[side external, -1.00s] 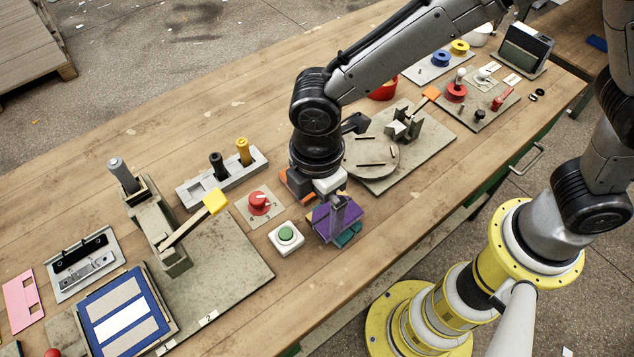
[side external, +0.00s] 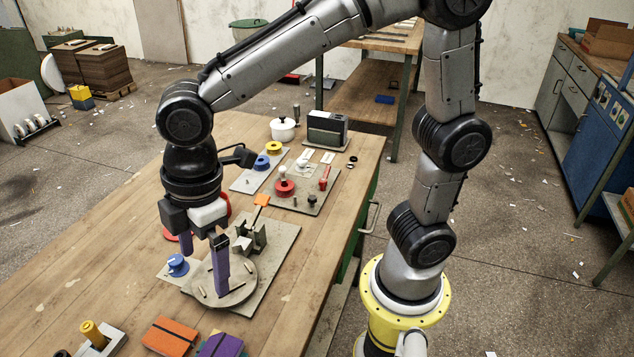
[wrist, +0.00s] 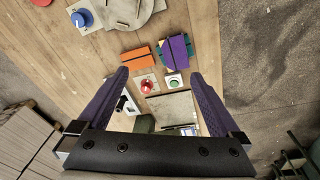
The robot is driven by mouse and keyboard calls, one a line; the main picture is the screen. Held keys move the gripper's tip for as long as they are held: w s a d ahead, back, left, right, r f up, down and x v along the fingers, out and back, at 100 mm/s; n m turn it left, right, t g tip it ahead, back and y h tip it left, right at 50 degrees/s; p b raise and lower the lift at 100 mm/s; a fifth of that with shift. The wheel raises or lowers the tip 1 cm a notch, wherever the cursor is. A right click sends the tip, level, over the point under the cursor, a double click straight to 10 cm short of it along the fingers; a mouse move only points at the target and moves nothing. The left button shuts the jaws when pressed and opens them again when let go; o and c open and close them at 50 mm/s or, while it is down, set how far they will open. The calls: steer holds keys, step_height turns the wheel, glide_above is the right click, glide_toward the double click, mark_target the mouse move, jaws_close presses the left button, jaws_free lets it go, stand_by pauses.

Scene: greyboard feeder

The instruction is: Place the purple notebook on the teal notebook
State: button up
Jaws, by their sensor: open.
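The purple notebook (wrist: 174,53) lies on top of the teal notebook (wrist: 191,48), turned relative to it, so teal corners show at its sides in the wrist view. My gripper (side external: 222,270), with purple fingers, is raised above the bench, clear of both notebooks. In the wrist view my gripper (wrist: 159,74) is open, with nothing held between its fingers.
An orange notebook (side external: 171,337) lies just left of the purple one. A red knob (wrist: 147,86) and a green button (wrist: 174,82) are close by. A round plate on a grey board (side external: 275,262) and a blue knob (side external: 178,265) stand farther along the bench.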

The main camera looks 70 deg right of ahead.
steer(key=s+d+r+m+t, duration=0.1)
steer(key=s+d+m+t, duration=0.1)
steer(key=s+d+m, duration=0.4)
steer(key=s+d+r+m+t, duration=0.2)
steer(key=s+d+m, duration=0.3)
steer(key=d, duration=0.8)
steer(key=shift+s+r+m+h, duration=0.3)
steer(key=shift+s+m+h, duration=0.1)
steer(key=shift+m, duration=0.8)
